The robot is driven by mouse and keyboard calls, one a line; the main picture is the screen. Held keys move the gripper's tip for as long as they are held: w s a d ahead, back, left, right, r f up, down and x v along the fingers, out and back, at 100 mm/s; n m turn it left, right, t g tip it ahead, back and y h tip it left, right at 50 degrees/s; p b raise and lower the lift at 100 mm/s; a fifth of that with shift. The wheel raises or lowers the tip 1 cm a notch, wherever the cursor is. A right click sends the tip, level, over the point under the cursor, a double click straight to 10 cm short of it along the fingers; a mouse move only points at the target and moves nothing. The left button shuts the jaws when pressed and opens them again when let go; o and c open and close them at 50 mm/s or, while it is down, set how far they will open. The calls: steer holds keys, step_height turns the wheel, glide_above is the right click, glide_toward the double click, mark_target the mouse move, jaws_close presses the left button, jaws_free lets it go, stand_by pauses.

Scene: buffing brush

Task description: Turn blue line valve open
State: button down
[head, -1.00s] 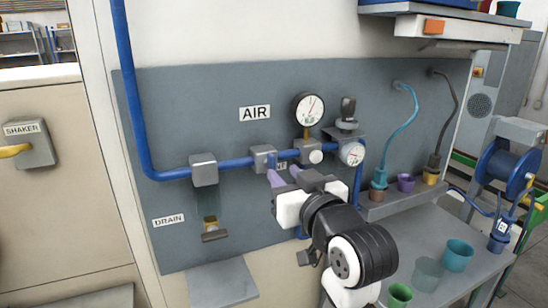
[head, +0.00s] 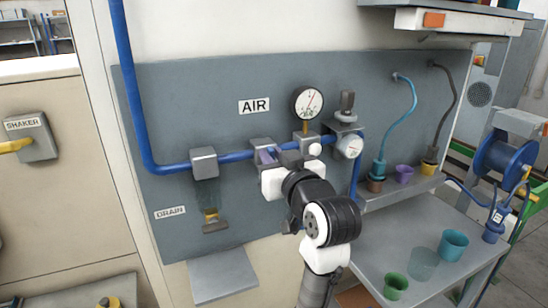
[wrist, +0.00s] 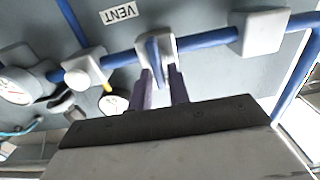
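The blue air line (head: 234,159) runs along the grey panel. Its grey valve block (head: 260,144) is left of the gauge, partly hidden by my gripper (head: 268,156) in the head view. In the wrist view the valve block (wrist: 168,43) is at the top centre, with a blue lever (wrist: 153,50) standing out from it. My gripper (wrist: 160,76) has two purple fingers, set apart, reaching to the lever. The lever's end lies between the fingertips, closer to the left one. I cannot tell whether either finger touches it.
A round gauge (head: 307,102) and a regulator (head: 348,143) sit right of the valve. A square grey block (head: 204,162) is on the pipe to the left, above the DRAIN valve (head: 213,219). Cups (head: 454,250) stand on the bench at lower right.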

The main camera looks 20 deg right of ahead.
steer(key=shift+f, duration=0.1)
stand_by(0.3)
steer(key=shift+a+f+n+b, duration=0.25)
steer(key=shift+n+b, duration=2.05)
steer(key=shift+n, duration=0.65)
steer(key=shift+a+f+n+b, duration=0.25)
steer(key=shift+n+b, duration=2.1)
steer(key=shift+n, duration=0.65)
steer(key=shift+a+f+n+b, duration=0.25)
steer(key=shift+n+b, duration=2.05)
steer(key=shift+n, duration=0.65)
steer(key=shift+d, duration=0.1)
steer(key=shift+r, duration=0.1)
steer(key=c, duration=1.5)
jaws_free()
